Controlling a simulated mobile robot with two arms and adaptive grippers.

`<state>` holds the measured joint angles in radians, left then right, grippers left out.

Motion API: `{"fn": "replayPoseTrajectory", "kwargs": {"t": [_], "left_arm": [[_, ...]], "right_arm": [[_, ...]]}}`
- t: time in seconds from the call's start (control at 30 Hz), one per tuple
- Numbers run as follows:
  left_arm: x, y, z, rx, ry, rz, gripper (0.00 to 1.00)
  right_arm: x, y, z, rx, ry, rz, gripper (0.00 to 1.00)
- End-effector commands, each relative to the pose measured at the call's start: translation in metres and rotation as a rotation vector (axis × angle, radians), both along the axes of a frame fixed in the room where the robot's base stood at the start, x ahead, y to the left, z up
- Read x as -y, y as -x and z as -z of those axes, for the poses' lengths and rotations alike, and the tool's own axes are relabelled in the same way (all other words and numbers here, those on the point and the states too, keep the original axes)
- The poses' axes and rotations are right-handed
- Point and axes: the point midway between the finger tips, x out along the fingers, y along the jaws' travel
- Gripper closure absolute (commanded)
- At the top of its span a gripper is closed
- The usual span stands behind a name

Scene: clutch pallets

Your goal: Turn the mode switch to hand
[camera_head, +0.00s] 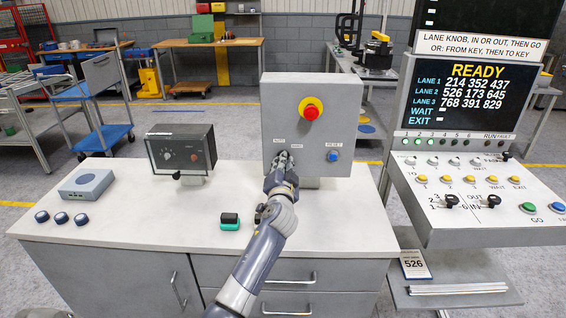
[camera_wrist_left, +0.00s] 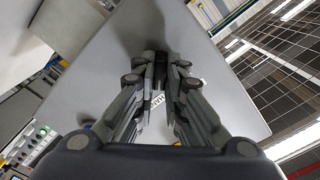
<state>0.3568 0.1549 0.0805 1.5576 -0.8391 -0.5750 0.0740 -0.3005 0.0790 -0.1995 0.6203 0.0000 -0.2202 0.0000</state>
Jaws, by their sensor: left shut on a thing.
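The grey control box (camera_head: 340,115) stands at the back of the white workbench. Its front has a red emergency button on a yellow ring (camera_head: 311,112), a blue reset button (camera_head: 333,156) and small AUTO and HAND labels (camera_head: 297,147). My left gripper (camera_head: 284,160) is at the box front just below these labels. In the left wrist view, my left gripper's fingers (camera_wrist_left: 168,72) are closed around the dark mode switch (camera_wrist_left: 159,58) on the grey panel. The fingers hide the switch in the head view, so I cannot tell its setting. My right gripper is not in view.
A dark meter box (camera_head: 181,150) stands left of the control box. A grey device (camera_head: 86,184), several dark round knobs (camera_head: 61,218) and a green-and-black block (camera_head: 230,221) lie on the bench (camera_head: 140,215). A sloped lane console (camera_head: 470,185) stands at the right.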

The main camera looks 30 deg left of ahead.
Motion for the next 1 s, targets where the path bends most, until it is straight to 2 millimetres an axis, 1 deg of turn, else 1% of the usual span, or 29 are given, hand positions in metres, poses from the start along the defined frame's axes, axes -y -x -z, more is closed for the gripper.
{"fn": "replayPoseTrajectory", "kwargs": {"t": [0.2, 0.4, 0.6, 1.0], "left_arm": [[-0.0002, 0.0002, 0.0007, -0.076, -0.118, 0.0, 1.0], [0.0001, 0.0002, 0.0011, -0.117, -0.185, 0.0, 1.0], [0.0001, 0.0003, 0.0016, -0.136, -0.216, 0.0, 1.0], [0.0001, 0.0003, 0.0019, -0.139, -0.222, 0.0, 1.0]], "right_arm": [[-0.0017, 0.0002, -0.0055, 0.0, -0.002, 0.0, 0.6], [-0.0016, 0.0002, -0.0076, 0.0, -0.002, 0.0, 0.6], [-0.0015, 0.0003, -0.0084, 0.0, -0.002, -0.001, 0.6], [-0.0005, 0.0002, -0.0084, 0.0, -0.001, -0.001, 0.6]]}}
